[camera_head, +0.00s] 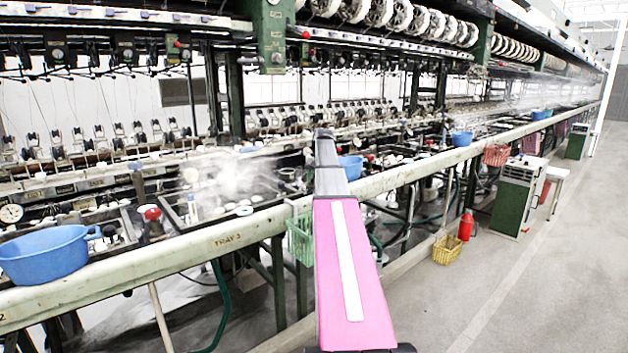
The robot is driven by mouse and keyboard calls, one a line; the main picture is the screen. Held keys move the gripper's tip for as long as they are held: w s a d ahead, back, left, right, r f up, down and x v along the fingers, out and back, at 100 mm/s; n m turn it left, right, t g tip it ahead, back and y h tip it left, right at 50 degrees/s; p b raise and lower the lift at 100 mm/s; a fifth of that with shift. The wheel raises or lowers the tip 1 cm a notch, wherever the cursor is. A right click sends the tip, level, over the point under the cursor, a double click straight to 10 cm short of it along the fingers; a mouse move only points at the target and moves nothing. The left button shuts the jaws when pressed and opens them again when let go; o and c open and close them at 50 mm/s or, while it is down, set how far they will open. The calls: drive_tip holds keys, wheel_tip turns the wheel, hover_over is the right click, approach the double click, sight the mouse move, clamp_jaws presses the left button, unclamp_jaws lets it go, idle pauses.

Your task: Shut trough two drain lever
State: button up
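My pink arm reaches forward from the bottom middle over the rail. Its dark grey end (325,140) lies over the basin line, and no separate fingers can be made out there. A trough (185,222) with dark water, white cocoons and steam sits left of my arm, behind a rail marker that seems to read "TRAY 3". A marker like a "2" shows on the rail at the far left edge, near another trough (125,222). A red-topped knob (151,212) stands between these troughs. No part can be clearly identified as the trough two drain lever.
A long pale green rail (150,262) runs along the basins. A blue basin (48,255) rests on it at left. A green basket (300,240) hangs beside my arm. A yellow basket (447,250), red can (466,226) and green-white cabinet (515,200) stand right.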

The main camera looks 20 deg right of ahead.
drive_tip(key=shift+o, duration=1.4)
wheel_tip(320, 180, up, 11)
drive_tip(key=d, duration=0.2)
drive_tip(key=shift+s+f, duration=0.2)
drive_tip(key=shift+s, duration=0.25)
